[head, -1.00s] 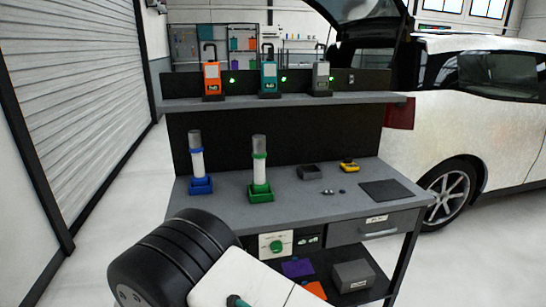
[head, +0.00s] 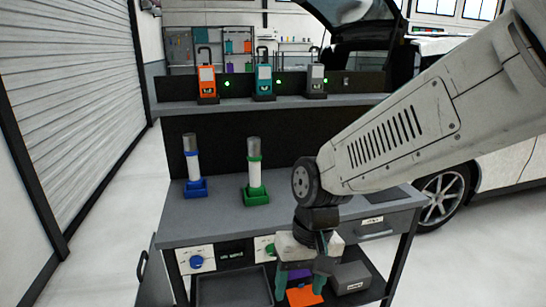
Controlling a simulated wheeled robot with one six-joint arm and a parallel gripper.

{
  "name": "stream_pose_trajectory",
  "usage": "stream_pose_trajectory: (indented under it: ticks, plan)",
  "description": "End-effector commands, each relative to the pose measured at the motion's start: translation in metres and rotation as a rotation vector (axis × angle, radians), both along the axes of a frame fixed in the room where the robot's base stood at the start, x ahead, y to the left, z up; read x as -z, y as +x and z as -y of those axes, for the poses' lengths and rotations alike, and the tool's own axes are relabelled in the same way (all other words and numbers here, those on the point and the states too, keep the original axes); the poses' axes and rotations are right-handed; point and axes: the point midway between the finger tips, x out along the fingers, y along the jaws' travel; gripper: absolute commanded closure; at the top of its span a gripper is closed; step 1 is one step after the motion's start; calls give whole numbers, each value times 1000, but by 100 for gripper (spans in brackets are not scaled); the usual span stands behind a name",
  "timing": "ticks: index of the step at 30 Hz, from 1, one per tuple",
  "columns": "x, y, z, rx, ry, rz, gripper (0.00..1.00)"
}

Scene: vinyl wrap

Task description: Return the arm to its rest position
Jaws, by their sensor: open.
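My gripper (head: 301,285) hangs at the lower middle of the head view, pointing down in front of the workbench (head: 225,222). Its two green-tipped fingers are apart, and I see nothing held between them. My arm comes in from the upper right and crosses the right part of the bench, hiding much of that side of the top.
A blue-based cylinder (head: 193,168) and a green-based cylinder (head: 254,172) stand upright on the bench. Orange (head: 207,84), teal (head: 264,82) and grey (head: 316,80) devices stand on the shelf above. A lower shelf holds a grey box (head: 350,277). A white car (head: 500,190) is at right.

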Motion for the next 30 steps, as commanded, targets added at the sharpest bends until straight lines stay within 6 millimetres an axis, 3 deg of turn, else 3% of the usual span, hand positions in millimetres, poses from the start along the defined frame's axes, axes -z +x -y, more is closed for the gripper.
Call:
stream_pose_trajectory:
  ticks: [1,6,12,15,21,30]
  plan:
    - [-15,-10,27,-5,-18,-2,42]
    - [-49,-53,104,-13,-90,-14,42]
    - [-75,-99,172,79,-148,38,42]
    - [-85,-111,192,148,-153,108,42]
    - [-104,-120,212,258,-140,211,42]
    - [-105,-120,216,285,-142,218,42]
